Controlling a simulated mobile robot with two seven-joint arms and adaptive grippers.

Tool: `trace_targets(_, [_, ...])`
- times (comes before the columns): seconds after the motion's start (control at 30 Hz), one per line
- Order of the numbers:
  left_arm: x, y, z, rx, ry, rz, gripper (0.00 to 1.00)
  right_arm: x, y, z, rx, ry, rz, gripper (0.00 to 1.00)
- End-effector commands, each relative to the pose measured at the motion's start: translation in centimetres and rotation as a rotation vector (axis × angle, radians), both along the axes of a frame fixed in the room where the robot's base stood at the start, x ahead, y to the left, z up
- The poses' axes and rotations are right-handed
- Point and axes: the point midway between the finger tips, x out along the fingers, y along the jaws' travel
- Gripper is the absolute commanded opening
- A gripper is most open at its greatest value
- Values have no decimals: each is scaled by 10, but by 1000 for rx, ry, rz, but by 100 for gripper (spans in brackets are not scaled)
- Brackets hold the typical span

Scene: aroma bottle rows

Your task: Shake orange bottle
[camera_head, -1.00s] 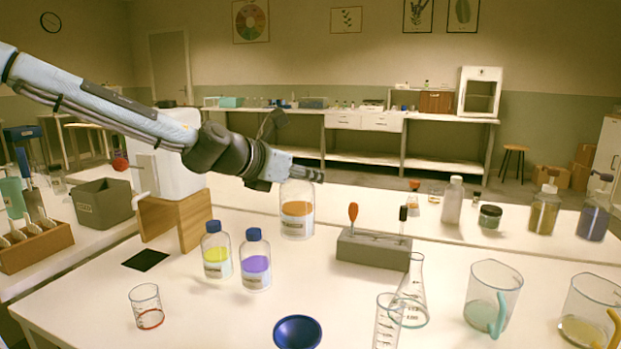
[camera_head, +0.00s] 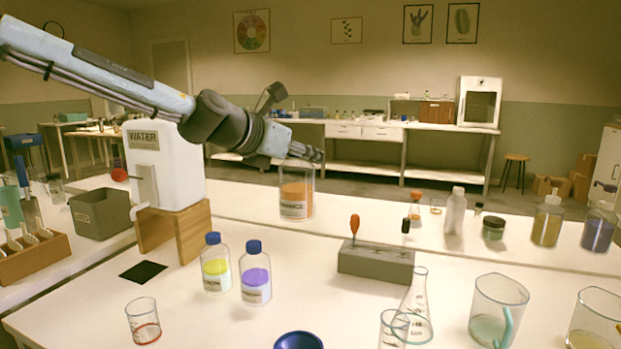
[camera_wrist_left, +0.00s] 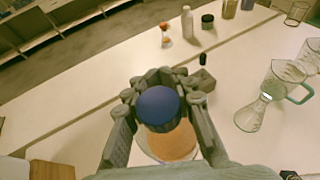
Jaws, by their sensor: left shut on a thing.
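The orange bottle (camera_head: 296,196) has orange liquid and a label. It hangs upright under my left gripper (camera_head: 305,152), above the white table. My left gripper is shut on the bottle's top. In the left wrist view the bottle's blue cap (camera_wrist_left: 158,106) sits between the fingers, with orange liquid (camera_wrist_left: 170,144) below it. In the head view the gripper hides the cap. My right gripper is in neither view.
A yellow bottle (camera_head: 215,265) and a purple bottle (camera_head: 255,276) stand left of the held bottle. A grey holder (camera_head: 375,262) stands to its right. A white water tank (camera_head: 178,178) on a wooden stand is at the left. Glassware stands at the front right.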

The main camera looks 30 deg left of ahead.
Motion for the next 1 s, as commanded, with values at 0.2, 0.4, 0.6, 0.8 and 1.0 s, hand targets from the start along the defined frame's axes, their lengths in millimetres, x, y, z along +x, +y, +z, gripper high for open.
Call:
trace_targets(0.2, [-1,-3,-43,3,3,-7,0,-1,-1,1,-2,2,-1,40])
trace_targets(0.4, [-5,-5,-65,-26,32,-8,0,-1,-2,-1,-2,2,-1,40])
trace_targets(0.6, [-3,-4,-65,-6,14,-7,0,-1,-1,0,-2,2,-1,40])
trace_targets(0.8, [-3,-4,-66,-7,14,-7,0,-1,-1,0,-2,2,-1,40])
trace_targets(1.0, [-3,-3,-66,-7,14,-7,0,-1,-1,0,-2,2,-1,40])
